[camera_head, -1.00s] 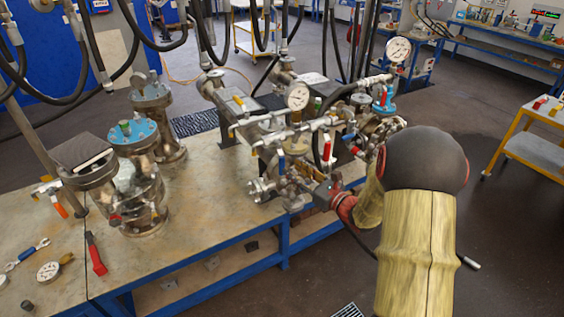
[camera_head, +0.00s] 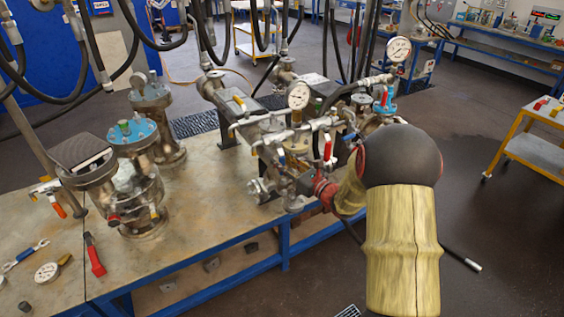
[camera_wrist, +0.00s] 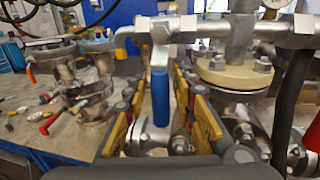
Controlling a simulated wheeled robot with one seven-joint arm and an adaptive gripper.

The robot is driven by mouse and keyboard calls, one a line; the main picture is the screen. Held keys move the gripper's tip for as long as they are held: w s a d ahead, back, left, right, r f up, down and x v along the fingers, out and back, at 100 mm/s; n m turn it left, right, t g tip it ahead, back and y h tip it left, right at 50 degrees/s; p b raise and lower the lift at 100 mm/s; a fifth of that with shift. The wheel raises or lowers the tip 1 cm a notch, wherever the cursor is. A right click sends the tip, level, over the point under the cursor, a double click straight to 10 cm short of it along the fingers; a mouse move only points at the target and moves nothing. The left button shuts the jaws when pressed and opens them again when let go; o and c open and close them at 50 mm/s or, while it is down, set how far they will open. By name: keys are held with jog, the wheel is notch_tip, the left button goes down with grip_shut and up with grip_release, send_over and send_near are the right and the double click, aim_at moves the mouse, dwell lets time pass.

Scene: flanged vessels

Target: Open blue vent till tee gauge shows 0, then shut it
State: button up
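The blue vent handle (camera_wrist: 160,97) stands upright in the wrist view, below a horizontal metal pipe. My gripper (camera_wrist: 158,118) is open, with yellow-padded fingers on either side of the handle and gaps showing between. In the head view my gripper is mostly hidden among the fittings, and the blue handle (camera_head: 281,158) is small there. A round white-faced gauge (camera_head: 298,96) stands above the manifold, and a second gauge (camera_head: 398,48) is farther right. I cannot tell which is the tee gauge, and their needles are too small to read.
A red-handled valve (camera_head: 328,147) is close to the right of the blue handle. Flanged vessels (camera_head: 138,185) stand left on the workbench (camera_head: 200,215). A loose gauge (camera_head: 47,272) and a red-handled tool (camera_head: 95,257) lie at its left. Hoses hang above.

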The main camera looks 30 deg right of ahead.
grip_shut()
dwell(0.6)
